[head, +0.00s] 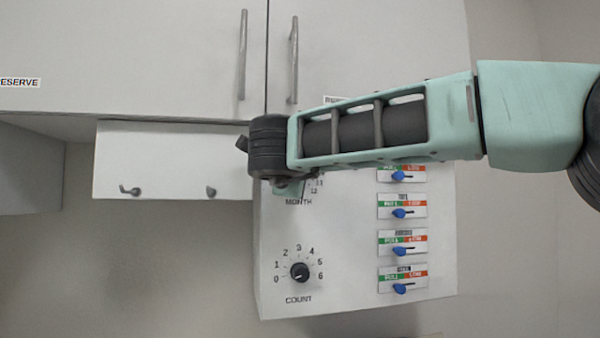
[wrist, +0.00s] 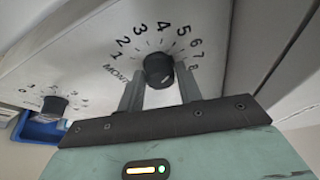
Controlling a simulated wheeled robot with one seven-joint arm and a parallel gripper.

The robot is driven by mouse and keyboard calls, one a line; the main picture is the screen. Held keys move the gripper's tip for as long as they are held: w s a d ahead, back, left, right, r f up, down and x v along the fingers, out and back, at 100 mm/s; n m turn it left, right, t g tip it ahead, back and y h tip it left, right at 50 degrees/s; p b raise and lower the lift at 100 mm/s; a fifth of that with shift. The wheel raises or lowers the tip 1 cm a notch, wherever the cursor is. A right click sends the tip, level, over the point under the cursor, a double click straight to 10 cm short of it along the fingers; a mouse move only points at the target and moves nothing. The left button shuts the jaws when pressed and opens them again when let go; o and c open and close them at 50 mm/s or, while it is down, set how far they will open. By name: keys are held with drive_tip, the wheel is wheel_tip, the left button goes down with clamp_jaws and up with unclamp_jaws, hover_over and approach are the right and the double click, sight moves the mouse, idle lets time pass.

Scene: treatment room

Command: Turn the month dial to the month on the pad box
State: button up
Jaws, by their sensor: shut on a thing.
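The month dial is a black knob (wrist: 158,70) on the white panel (head: 340,250). In the wrist view the numbers 1 to 8 show around it; the rest of the ring is hidden. My gripper (wrist: 160,88) is shut on the knob, one finger on each side. I cannot read where its pointer stands. In the head view my wrist hides the knob, and only the MONTH label and a few numbers near 12 show below my gripper (head: 290,186). I cannot make out a pad box with a month in either view.
The count dial (head: 299,271) is below, its mark near 0. Several blue levers (head: 400,213) line the panel's right side. A white hook board (head: 170,160) is on the left, cupboard doors (head: 130,60) above. A blue tray (wrist: 40,130) shows at lower left.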

drive_tip(key=o, duration=1)
drive_tip(key=s+a+r+b, duration=0.1)
drive_tip(key=s+b, duration=0.3)
drive_tip(key=s, duration=1.3)
drive_tip(key=shift+a, duration=0.4)
drive_tip(key=shift+s, duration=0.1)
